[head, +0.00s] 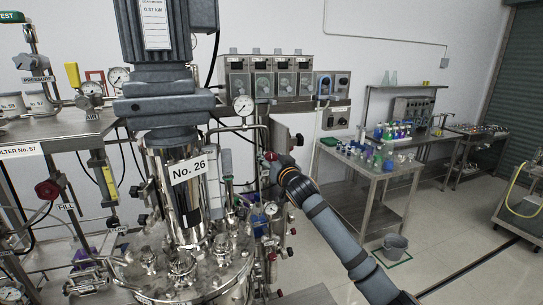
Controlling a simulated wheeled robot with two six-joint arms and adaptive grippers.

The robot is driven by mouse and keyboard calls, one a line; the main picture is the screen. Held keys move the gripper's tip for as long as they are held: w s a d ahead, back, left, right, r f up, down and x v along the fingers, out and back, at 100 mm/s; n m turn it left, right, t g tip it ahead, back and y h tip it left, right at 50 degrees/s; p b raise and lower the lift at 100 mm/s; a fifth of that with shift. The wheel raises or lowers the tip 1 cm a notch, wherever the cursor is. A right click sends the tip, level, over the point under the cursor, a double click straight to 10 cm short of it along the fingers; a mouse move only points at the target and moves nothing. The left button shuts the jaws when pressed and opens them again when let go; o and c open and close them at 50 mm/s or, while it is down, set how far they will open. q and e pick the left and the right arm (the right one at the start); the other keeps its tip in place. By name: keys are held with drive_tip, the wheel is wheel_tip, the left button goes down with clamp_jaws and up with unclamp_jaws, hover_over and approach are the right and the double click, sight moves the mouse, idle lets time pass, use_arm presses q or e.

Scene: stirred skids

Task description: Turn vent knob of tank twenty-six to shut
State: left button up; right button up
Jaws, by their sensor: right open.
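Tank twenty-six is the shiny steel vessel (168,215) with the white "No. 26" label (187,169), left of centre in the head view. The jaws are open. The fingertips are small and dark, so I cannot tell whether they touch the knob. My left gripper is out of view.
A big grey motor (167,60) stands above the tank. Fittings and thin pipes crowd the lid. A filter bench (75,130) is at the left. A steel table (378,185) with bottles and a grey bucket (395,246) stand at the right.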

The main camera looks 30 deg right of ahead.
drive_tip(key=shift+c, duration=0.5)
drive_tip(key=c, duration=1.1)
drive_tip(key=shift+f+m+b, duration=0.15)
drive_tip(key=shift+m+b, duration=0.65)
drive_tip(key=shift+b, duration=0.2)
drive_tip(key=m+b, duration=1.4)
drive_tip(key=b, duration=0.2)
drive_tip(key=shift+f, duration=0.1)
drive_tip(key=m+b, duration=0.2)
drive_tip(key=shift+m+b, duration=0.35)
drive_tip(key=shift+m, duration=0.05)
drive_tip(key=shift+m+b, duration=0.55)
drive_tip(key=shift+m, duration=0.15)
drive_tip(key=shift+r, duration=0.2)
